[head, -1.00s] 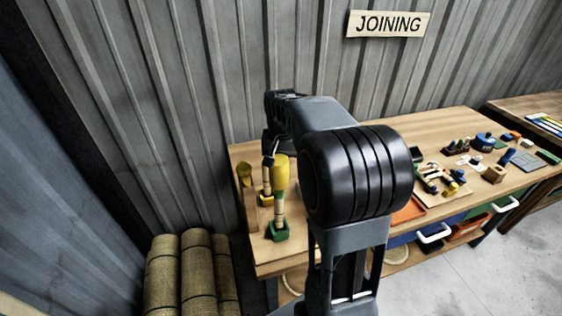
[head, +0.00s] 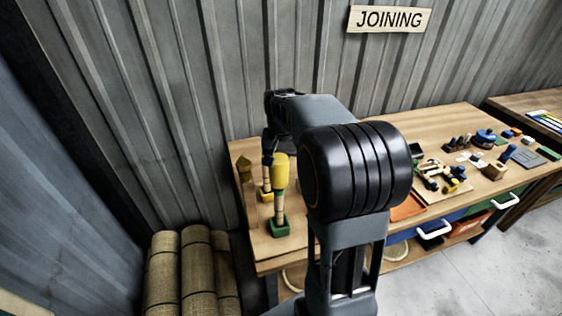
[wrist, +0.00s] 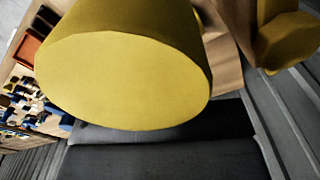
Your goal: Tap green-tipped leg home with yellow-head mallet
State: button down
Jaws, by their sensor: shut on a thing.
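The yellow mallet head (head: 279,172) shows over the bench's left end and fills much of the wrist view (wrist: 125,80). My gripper (head: 268,152) is just behind and left of the head, partly hidden by my arm; it is shut on the mallet, whose handle is mostly hidden. Below the head, a pale upright leg (head: 279,207) stands in a green block (head: 279,228). The head lines up over the leg's top; I cannot tell if they touch. The leg's green tip is not distinct.
A yellow block (head: 265,192) is close behind the green one, with another yellow piece (head: 245,170) at the bench's (head: 258,250) left end. Small parts and tools lie on the right. My arm hides the bench's middle. Rolled mats (head: 195,270) stand left of it.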

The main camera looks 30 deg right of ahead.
jog(key=shift+r+p, duration=0.3)
jog(key=shift+r, duration=0.45)
jog(key=shift+f, duration=0.1)
jog(key=shift+f, duration=0.15)
jog(key=shift+f+b, duration=0.2)
jog(key=shift+b, duration=0.1)
notch_tip(320, 180, down, 4)
jog(key=shift+r+b, duration=0.25)
jog(key=shift+b, duration=0.95)
jog(key=shift+r+p, duration=1.5)
jog(key=shift+r, duration=0.35)
